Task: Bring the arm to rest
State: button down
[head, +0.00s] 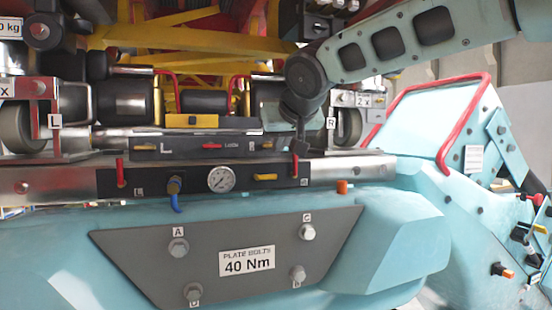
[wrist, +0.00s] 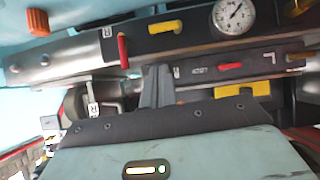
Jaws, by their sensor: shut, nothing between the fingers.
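My arm (head: 408,38) reaches in from the upper right of the head view and bends down at a dark joint. My gripper (head: 300,132) hangs at its end, close to the right end of the black lever panel. In the wrist view my gripper (wrist: 157,84) shows as grey fingers, shut together and empty. They point at the panel strip, beside a red lever (wrist: 123,50) and below a yellow lever (wrist: 165,27). I cannot tell whether the fingertips touch the panel.
A black panel with a pressure gauge (head: 221,179) and levers runs along a metal beam (head: 352,168). Below is a grey bolt plate (head: 240,295) on a teal body. A red tube rail (head: 463,125) stands at right. Wheels and yellow-red structure lie behind.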

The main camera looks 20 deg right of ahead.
jog(key=b+v, duration=0.1)
jog(key=v, duration=0.5)
jog(key=s+a+f+n+g+y, duration=0.1)
jog(key=s+a+f+n+g, duration=0.25)
jog(key=f, duration=0.65)
jog(key=s+a+f+n+g+y, duration=0.1)
jog(key=s+a+f+g, duration=0.1)
jog(key=s+a+f, duration=0.6)
jog(key=s+d+f+n+g, duration=0.1)
jog(key=s+d+f+g, duration=0.1)
jog(key=s+f, duration=0.7)
jog(key=s+d+f+n+g+h, duration=0.1)
jog(key=s+d+f+n+g, duration=0.1)
jog(key=s+f, duration=0.7)
notch_tip(320, 180, down, 2)
jog(key=shift+s+d+f+g, duration=0.2)
jog(key=shift+d+g, duration=0.2)
jog(key=shift+g, duration=0.45)
jog(key=c, duration=2.1)
grip_release()
jog(key=shift+c, duration=0.2)
